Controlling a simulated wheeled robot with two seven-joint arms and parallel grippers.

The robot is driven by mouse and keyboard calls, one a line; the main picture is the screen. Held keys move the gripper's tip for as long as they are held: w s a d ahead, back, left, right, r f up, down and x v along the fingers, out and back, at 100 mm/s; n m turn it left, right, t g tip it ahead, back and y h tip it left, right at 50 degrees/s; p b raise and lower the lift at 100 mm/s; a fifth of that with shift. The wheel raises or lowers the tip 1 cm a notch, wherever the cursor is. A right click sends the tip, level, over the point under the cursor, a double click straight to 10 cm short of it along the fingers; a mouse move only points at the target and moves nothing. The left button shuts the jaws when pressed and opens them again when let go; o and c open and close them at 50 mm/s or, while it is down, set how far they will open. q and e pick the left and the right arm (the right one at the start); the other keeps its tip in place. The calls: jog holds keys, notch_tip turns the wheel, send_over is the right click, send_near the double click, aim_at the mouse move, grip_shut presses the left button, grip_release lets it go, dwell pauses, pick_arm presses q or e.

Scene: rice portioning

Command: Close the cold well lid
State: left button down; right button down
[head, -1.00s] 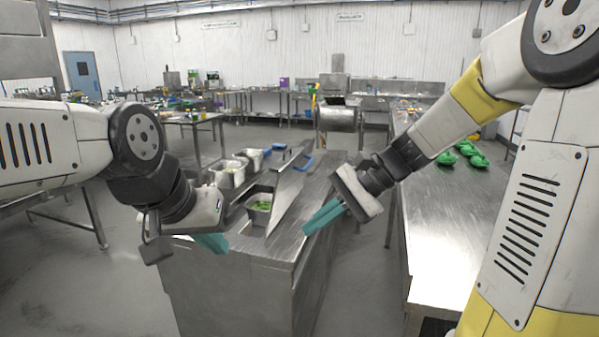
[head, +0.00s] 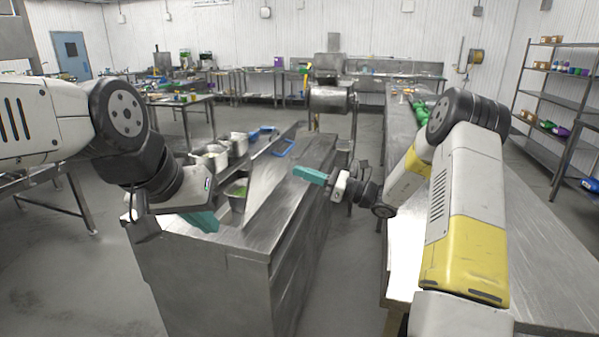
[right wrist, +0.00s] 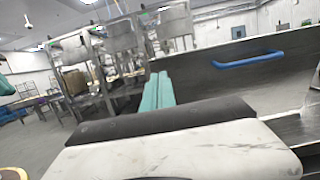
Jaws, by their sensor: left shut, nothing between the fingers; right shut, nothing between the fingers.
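The cold well lid (head: 270,168) stands raised and tilted on the steel counter, with a blue handle (head: 283,148) near its far end. The lid (right wrist: 225,85) also fills the right part of the right wrist view, its blue handle (right wrist: 248,60) across it. My right gripper (head: 297,172) is shut and empty, its teal fingers just right of the lid and nearer than the handle. I cannot tell whether they touch the lid. My left gripper (head: 210,226) is shut and empty at the counter's near left, in front of the wells.
A steel pan with green food (head: 237,190) and other pans (head: 212,155) sit in the open well left of the lid. The steel counter (head: 225,238) is bare at the near end. A long table (head: 405,255) stands right, under my right arm.

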aim_at(258, 157)
jog(key=x, duration=1.1)
jog(key=shift+f, duration=0.1)
